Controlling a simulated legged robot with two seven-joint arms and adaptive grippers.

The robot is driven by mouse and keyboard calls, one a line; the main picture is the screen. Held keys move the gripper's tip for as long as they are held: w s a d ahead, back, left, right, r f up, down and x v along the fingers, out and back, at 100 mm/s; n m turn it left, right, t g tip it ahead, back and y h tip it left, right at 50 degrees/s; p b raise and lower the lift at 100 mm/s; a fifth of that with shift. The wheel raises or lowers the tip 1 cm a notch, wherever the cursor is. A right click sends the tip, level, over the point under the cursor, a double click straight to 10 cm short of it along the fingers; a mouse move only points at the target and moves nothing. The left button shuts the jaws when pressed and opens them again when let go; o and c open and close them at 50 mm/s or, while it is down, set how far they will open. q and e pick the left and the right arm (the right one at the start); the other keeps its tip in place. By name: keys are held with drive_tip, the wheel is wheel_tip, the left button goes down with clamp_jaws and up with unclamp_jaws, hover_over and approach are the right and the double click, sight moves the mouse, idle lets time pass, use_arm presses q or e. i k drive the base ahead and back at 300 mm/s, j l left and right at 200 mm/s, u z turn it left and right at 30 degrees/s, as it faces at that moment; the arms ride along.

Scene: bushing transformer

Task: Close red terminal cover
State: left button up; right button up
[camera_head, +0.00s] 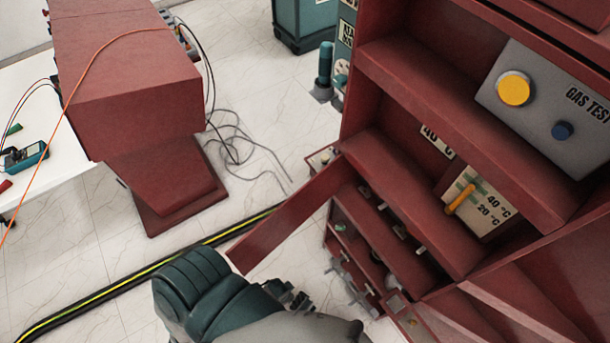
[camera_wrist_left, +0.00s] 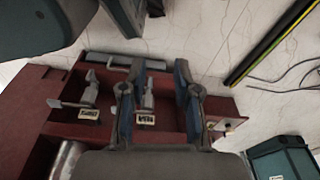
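The red terminal cover (camera_head: 290,218) stands open in the head view, a long flat panel sticking out to the left from the terminal box. The terminal box (camera_head: 345,225) is open, with metal terminals inside; it also shows in the left wrist view (camera_wrist_left: 60,130), with terminals and small labels. My left gripper (camera_head: 292,297) is below the cover in the head view, partly hidden by its own arm. In the left wrist view its two fingers (camera_wrist_left: 157,92) are apart with nothing clearly held between them, in front of the terminals. My right gripper is not in view.
A red cabinet with a gas test panel (camera_head: 545,105) and a yellow-handled temperature gauge (camera_head: 465,197) rises at the right. Another red housing (camera_head: 130,80) stands at the left. A black and yellow cable (camera_head: 130,285) crosses the tiled floor. Loose wires lie behind.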

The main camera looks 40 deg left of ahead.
sight(249, 252)
drive_tip(key=k+z, duration=0.1)
drive_tip(key=k, duration=0.5)
drive_tip(key=k+l+z, duration=0.1)
drive_tip(key=k, duration=0.5)
drive_tip(key=i+j+z, duration=0.1)
drive_tip(key=j+z, duration=0.7)
drive_tip(key=z, duration=0.15)
drive_tip(key=j, duration=2.3)
